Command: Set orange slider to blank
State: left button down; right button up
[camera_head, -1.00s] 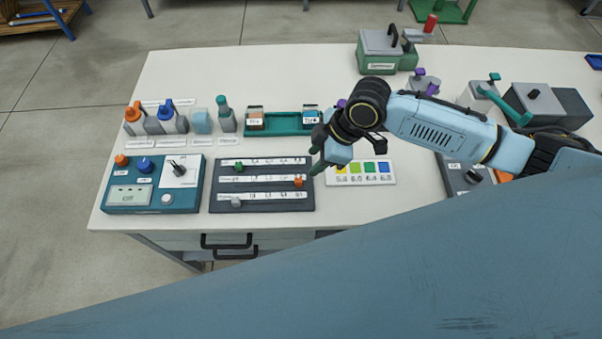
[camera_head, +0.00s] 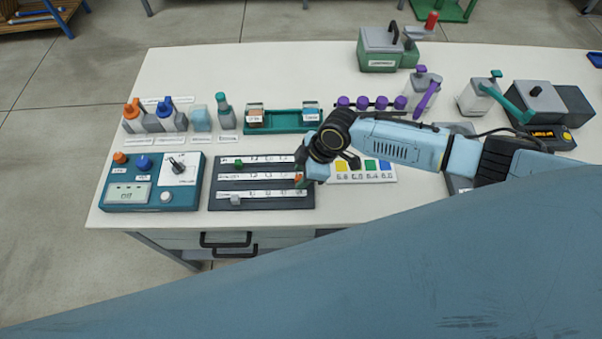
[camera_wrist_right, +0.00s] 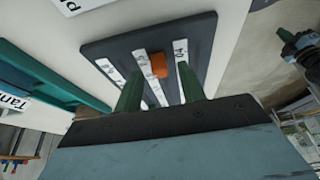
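The dark slider board (camera_head: 225,182) lies on the table with three white label strips. The orange slider (camera_wrist_right: 159,66) sits on the middle strip; in the head view it is at the right end, largely covered by my right gripper. The green slider (camera_head: 238,163) is on the top strip toward the left, and the grey slider (camera_head: 235,199) is on the bottom strip at the left. My right gripper (camera_wrist_right: 158,88) is open, its green fingers apart on either side of the orange slider's line and just short of it. Contact is not visible. My left gripper is out of view.
A teal control box (camera_head: 153,197) stands left of the board. A colour chart card (camera_head: 365,178) lies to its right. A green rack (camera_head: 282,127) and several bottles stand behind. The table's front edge is close below the board.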

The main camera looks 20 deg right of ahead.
jog(key=shift+a+f, duration=0.15)
jog(key=shift+f, duration=0.15)
grip_shut()
jog(key=shift+a, duration=0.1)
